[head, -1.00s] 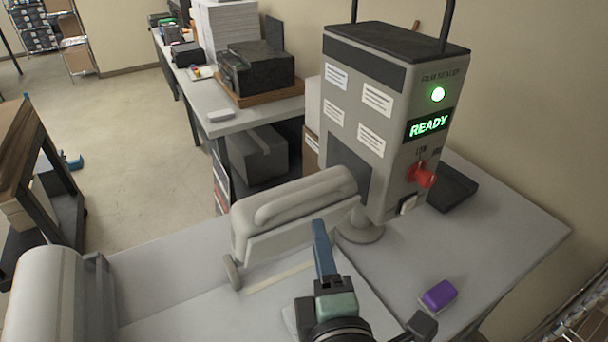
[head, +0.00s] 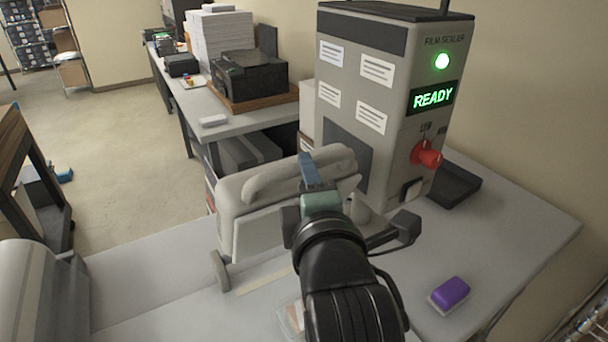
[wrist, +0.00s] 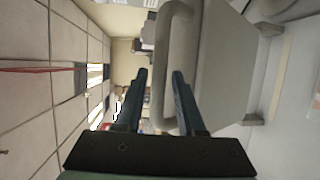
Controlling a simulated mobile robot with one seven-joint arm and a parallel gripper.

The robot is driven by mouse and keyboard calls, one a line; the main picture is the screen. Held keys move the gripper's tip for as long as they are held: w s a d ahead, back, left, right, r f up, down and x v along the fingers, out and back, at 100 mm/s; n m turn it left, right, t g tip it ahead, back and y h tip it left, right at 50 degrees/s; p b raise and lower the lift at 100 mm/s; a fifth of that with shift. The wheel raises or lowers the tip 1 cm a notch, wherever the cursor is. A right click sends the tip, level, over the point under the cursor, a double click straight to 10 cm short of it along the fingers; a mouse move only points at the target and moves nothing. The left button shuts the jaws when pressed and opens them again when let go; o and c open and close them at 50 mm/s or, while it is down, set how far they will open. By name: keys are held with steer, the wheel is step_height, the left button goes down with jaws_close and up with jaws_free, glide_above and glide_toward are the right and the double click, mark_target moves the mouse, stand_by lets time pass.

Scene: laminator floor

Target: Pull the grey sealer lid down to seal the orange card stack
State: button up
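The grey sealer lid (head: 255,220) is raised and tilted at the front of the film sealer (head: 385,110), with a rounded handle bar (head: 265,182) along it. My gripper (head: 308,160) is at the right part of this handle. In the wrist view my gripper (wrist: 160,73) has its two blue fingers apart, with the handle bar (wrist: 166,50) between them; I cannot tell whether either finger touches it. A pale, faintly orange item (head: 291,318) shows beside my arm on the bench, mostly hidden; I cannot tell if it is the card stack.
The sealer shows a green light and READY, with a red knob (head: 426,154) below. A purple and white block (head: 449,293) lies on the bench at right, near a dark tray (head: 455,186). A grey roll (head: 40,295) is at left. A printer (head: 247,78) stands on the back table.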

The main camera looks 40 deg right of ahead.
steer(key=shift+x, duration=1.8)
jaws_close()
